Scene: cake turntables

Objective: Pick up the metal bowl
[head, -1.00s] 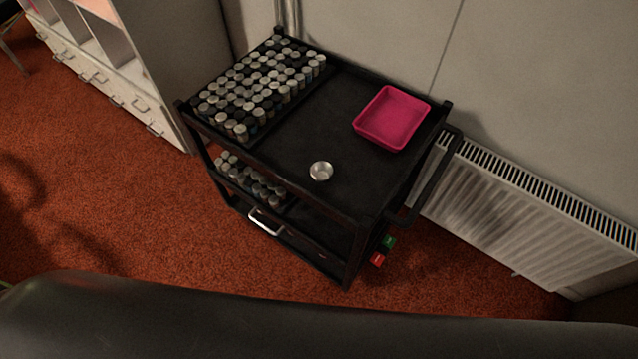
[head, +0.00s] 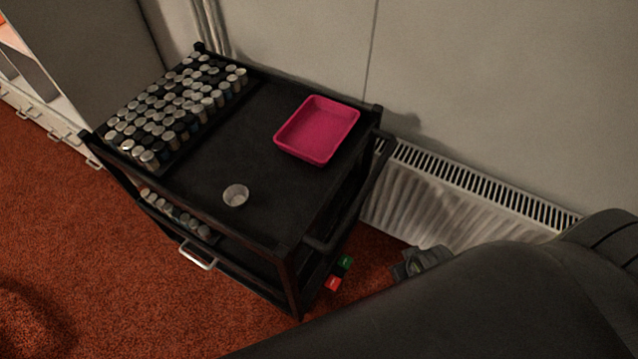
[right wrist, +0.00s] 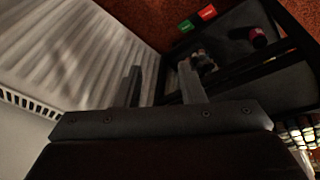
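The small metal bowl (head: 236,195) sits upright on the black top of the cart, near its front edge in the head view. Nothing touches it and it looks empty. My right gripper (right wrist: 162,84) shows in the right wrist view with two fingers spread apart and nothing between them. In the head view part of my right gripper (head: 420,263) shows beside the radiator, right of the cart and well away from the bowl. The bowl is not clearly seen in the right wrist view. My left gripper is in neither view.
The black cart (head: 262,125) has a raised rim and a side handle. A pink tray (head: 318,122) and a rack of several capped jars (head: 170,105) stand on it. A white radiator (head: 415,205) is close on the right. Red carpet (head: 90,260) is free at left.

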